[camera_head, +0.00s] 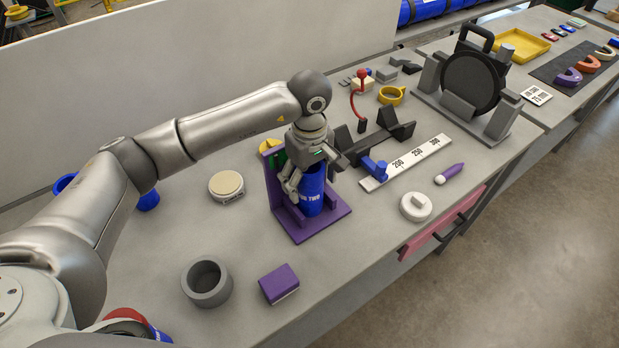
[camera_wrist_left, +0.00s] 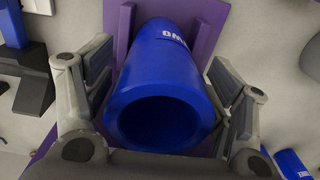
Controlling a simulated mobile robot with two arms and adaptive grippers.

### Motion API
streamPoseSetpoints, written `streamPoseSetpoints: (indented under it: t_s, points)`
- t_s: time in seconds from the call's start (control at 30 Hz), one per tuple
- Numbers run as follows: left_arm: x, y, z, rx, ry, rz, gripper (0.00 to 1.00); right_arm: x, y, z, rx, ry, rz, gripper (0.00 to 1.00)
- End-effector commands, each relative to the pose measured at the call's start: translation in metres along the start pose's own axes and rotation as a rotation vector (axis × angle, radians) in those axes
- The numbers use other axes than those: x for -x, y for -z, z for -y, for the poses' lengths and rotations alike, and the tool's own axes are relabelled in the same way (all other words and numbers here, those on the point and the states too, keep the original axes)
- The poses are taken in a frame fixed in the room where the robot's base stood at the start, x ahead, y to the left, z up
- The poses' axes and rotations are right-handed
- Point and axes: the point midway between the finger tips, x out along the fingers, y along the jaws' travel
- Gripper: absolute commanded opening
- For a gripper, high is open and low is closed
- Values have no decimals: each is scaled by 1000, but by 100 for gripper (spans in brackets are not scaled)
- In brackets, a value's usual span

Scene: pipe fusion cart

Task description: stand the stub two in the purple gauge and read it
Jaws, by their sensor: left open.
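The purple gauge (camera_head: 301,231) stands on the bench with a flat base and an upright back plate. Stub two (camera_head: 312,190), a blue pipe piece with white lettering, stands in it, looking upright. My left gripper (camera_head: 313,178) is around the top of the stub. In the left wrist view the stub (camera_wrist_left: 165,90) sits between the spread fingers of my left gripper (camera_wrist_left: 163,95), with gaps on both sides. The purple gauge (camera_wrist_left: 205,30) shows behind the stub there. The gauge's reading is not visible. My right gripper is not in view.
A grey ring (camera_head: 207,284) and a purple block (camera_head: 279,284) lie in front of the gauge. A round scale (camera_head: 227,186) is at its left. A white ruler (camera_head: 405,162) with a blue stop, a white round piece (camera_head: 416,207) and a purple marker (camera_head: 450,174) are at right.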

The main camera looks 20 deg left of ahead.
Motion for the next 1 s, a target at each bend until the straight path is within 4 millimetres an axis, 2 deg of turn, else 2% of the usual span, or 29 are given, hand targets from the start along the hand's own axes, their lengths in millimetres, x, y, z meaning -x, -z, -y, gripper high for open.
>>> streamPoseSetpoints:
  t_s: [0.27,0.3,0.37,0.7,0.83,1.0]
  points:
    - [6,0,0,0,0,0,77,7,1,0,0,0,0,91]
    - [8,1,-1,0,-4,-1,77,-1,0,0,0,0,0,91]
    - [18,1,-2,1,-6,-3,77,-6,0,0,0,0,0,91]
    - [90,0,-1,0,-6,-2,77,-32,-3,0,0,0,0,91]
    - [109,0,-1,1,-3,-1,77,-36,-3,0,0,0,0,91]
    - [121,0,0,0,-1,0,77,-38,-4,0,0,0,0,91]
